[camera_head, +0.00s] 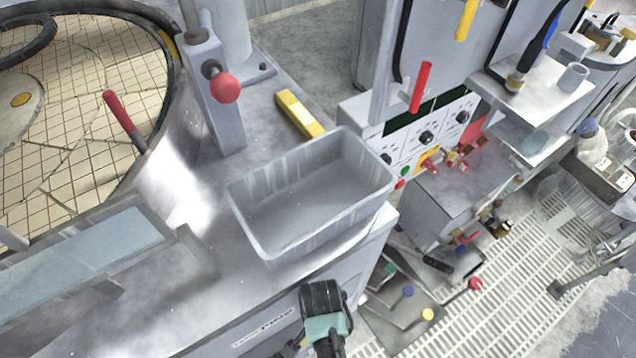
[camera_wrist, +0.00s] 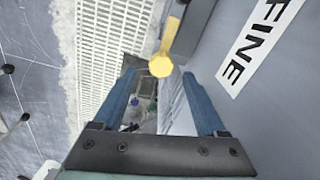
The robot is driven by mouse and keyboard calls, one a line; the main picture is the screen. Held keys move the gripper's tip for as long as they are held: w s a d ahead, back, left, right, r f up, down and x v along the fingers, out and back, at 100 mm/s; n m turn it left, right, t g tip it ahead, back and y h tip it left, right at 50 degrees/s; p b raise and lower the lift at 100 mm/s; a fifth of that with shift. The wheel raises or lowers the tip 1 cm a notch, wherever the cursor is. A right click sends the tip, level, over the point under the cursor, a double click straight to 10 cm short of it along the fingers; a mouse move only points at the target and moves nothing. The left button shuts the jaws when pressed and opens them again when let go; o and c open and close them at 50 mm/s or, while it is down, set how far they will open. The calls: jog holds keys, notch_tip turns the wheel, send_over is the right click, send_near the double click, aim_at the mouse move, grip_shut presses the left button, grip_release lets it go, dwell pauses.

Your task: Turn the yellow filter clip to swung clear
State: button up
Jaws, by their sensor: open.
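A yellow clip with a rounded end and a narrower arm (camera_wrist: 163,58) shows in the wrist view, running up from just past my fingertips beside the grey panel. My gripper (camera_wrist: 159,78) is open, its two blue fingers apart, with the clip's rounded end in the gap as seen from the wrist. I cannot tell whether the fingers touch it. In the head view my wrist and gripper are at the bottom centre, in front of the machine's front face. The fingertips are hidden there, and only a small yellow patch (camera_head: 303,343) shows beside the wrist.
A grey panel with a "FINE" label (camera_wrist: 258,45) stands close on the right in the wrist view. A grey bin (camera_head: 250,215) sits on the machine top above my gripper. A yellow bar (camera_head: 300,113) lies behind it. White grating (camera_head: 520,275) covers the floor at right.

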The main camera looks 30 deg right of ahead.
jog(key=shift+w+f, duration=0.1)
jog(key=shift+f, duration=1.7)
grip_shut()
